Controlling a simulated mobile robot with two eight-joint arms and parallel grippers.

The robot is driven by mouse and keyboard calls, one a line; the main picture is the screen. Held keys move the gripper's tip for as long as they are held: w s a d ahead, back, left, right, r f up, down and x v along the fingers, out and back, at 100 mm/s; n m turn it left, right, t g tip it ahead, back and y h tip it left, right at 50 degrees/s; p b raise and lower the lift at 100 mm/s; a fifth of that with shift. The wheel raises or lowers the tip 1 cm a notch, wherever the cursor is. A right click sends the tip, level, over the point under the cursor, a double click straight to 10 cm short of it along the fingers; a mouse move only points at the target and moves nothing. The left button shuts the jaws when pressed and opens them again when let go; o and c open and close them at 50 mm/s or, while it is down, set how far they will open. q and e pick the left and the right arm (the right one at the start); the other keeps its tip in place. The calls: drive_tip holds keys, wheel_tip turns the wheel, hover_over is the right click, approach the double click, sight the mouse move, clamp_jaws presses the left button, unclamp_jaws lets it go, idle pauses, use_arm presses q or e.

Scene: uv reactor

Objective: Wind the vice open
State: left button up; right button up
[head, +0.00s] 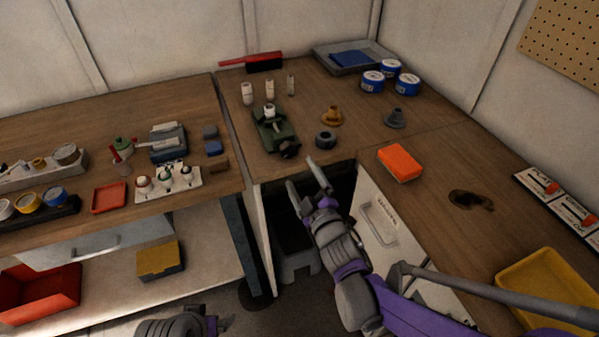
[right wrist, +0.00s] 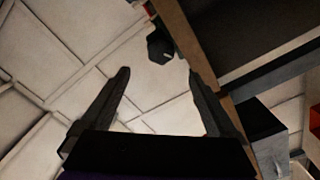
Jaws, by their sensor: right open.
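The green vice (head: 275,130) stands on the wooden bench near its front edge, with a small pale cylinder (head: 270,111) upright at its top. Its dark front end (head: 288,150) points toward the bench edge. My right gripper (head: 302,172) is open and empty, just in front of and below that end, apart from it. In the right wrist view a dark round knob (right wrist: 160,48) with a light mark shows beyond and between the open fingertips (right wrist: 157,74); it looks like the vice's front end. Of my left arm only a grey part shows at the bottom; its fingers are out of sight.
A dark ring (head: 325,140), a brass funnel-like piece (head: 331,115) and a grey one (head: 395,118) stand right of the vice. An orange block (head: 400,162) lies further right. Several pale cylinders stand behind the vice. An open gap lies under the bench edge by my right gripper.

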drive_tip(key=shift+v, duration=0.9)
drive_tip(key=v, duration=1)
drive_tip(key=shift+s, duration=0.35)
drive_tip(key=shift+w+d, duration=0.1)
drive_tip(key=m+p, duration=0.3)
drive_tip(key=m, duration=0.6)
approach(290, 152)
drive_tip(key=p+x, duration=0.1)
drive_tip(key=x, duration=0.9)
drive_tip(key=shift+w+p, duration=0.3)
drive_tip(key=shift+w, duration=0.05)
